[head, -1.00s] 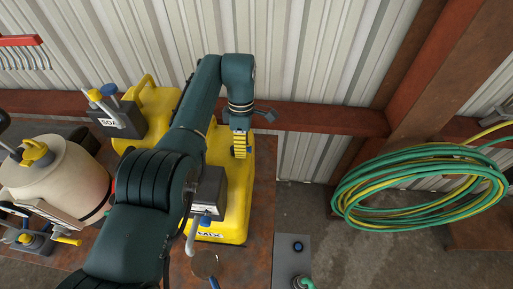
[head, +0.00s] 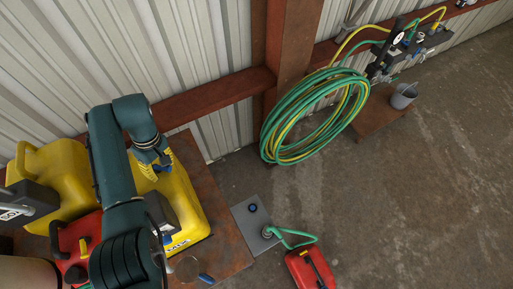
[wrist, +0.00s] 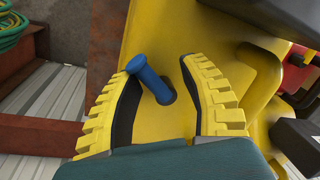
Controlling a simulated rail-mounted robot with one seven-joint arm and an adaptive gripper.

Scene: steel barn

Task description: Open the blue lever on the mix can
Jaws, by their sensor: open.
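The mix can is the yellow can (head: 186,222) on the rusty table, with lettering on its front edge. My arm reaches over it and hides part of it. My gripper (head: 156,168) is at the can's back end in the head view. In the wrist view the blue lever (wrist: 150,80) stands out of a dark round recess in the yellow can (wrist: 262,70). My gripper (wrist: 158,68) is open, with one yellow ribbed finger on each side of the lever. The lever's tip is close to the left finger; I cannot tell if they touch. The head view does not show the lever clearly.
Another yellow can (head: 62,180) and a red can (head: 75,240) stand left of my arm. A grey plate (head: 252,222) lies right of the table, with a green hose to a red canister (head: 310,268). A coiled hose (head: 312,115) hangs by the post. The floor at right is mostly clear.

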